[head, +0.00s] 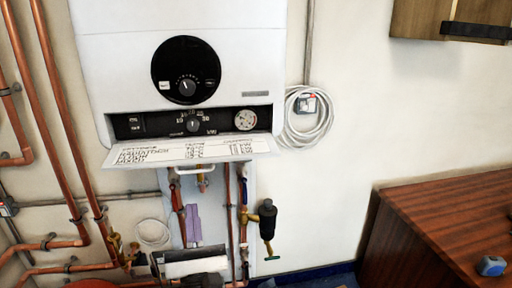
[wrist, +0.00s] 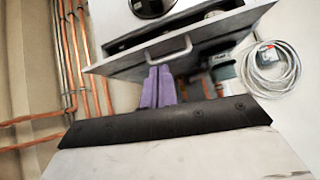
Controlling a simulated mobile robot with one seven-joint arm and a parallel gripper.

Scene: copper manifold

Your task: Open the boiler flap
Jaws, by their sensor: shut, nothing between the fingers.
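The white boiler (head: 190,25) hangs on the wall. Its flap (head: 185,151) is folded down and sticks out at the lower edge, with its printed inner face showing, and the dark control strip (head: 160,124) behind it is exposed. The flap's handle (head: 201,170) hangs under it; the handle (wrist: 168,52) also shows in the wrist view, on the flap's outer face. My gripper (head: 192,208) has purple fingers pointing up, below the flap. The fingers (wrist: 158,72) are shut and empty. In the head view they are apart from the handle; the wrist view shows the tips close below it.
Copper pipes (head: 60,100) run along the wall at left, and more pipes and a black valve (head: 267,220) are below the boiler. A coiled white cable (head: 306,118) hangs at right. A wooden cabinet (head: 440,215) stands at lower right with a blue tape measure (head: 490,266) on it.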

